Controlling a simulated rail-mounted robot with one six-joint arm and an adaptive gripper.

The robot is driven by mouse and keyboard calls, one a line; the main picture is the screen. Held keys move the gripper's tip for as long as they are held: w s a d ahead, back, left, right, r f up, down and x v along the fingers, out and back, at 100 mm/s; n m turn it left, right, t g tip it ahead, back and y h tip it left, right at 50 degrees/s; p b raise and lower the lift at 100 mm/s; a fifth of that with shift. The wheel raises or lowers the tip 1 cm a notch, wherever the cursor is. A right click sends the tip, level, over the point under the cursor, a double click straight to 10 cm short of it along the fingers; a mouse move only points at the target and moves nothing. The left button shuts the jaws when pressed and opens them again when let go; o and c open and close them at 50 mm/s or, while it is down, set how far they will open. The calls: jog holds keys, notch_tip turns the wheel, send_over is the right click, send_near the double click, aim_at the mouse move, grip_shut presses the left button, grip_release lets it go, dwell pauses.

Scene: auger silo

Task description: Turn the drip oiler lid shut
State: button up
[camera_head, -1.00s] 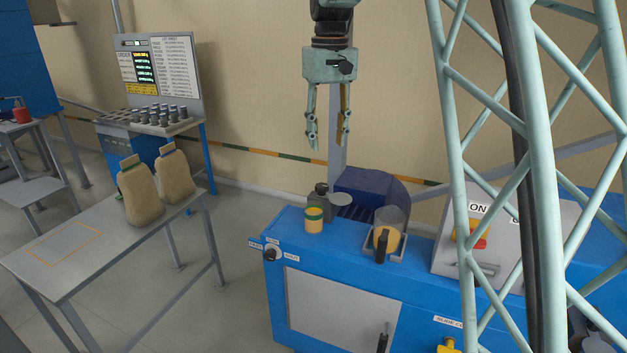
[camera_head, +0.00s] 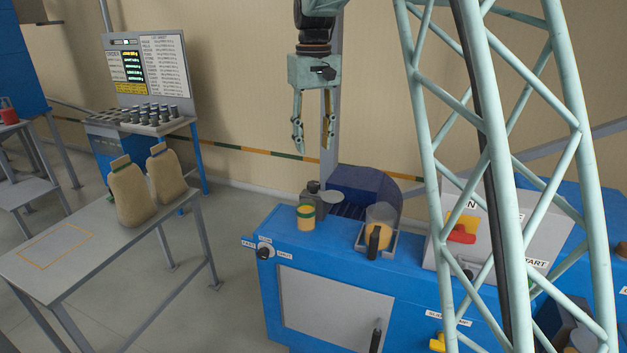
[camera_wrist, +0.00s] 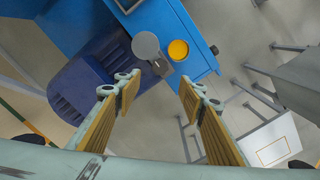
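On the left end of the blue machine top stands a small yellow cup with a green band (camera_head: 306,217). Beside it are a small dark grey fitting (camera_head: 312,192) and a flat round grey disc (camera_head: 331,197), which looks like the oiler lid, set off to the side of the cup. In the wrist view the grey disc (camera_wrist: 145,45) lies left of the yellow round cup top (camera_wrist: 178,50), apart from it. My gripper (camera_head: 313,149) points down above them, open and empty. Its fingers (camera_wrist: 159,84) also show in the wrist view.
A clear container with yellow contents and a dark handle (camera_head: 380,220) stands to the right on the machine. A dark blue housing (camera_head: 362,186) is behind. A control box with a red switch (camera_head: 461,234) stands further right. A table with two sacks (camera_head: 131,198) is at left.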

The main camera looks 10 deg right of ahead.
aim_at(314, 183)
notch_tip(314, 183, down, 12)
jog(key=shift+f, duration=0.2)
dwell(0.5)
jog(key=shift+c, duration=0.3)
jog(key=c, duration=1.1)
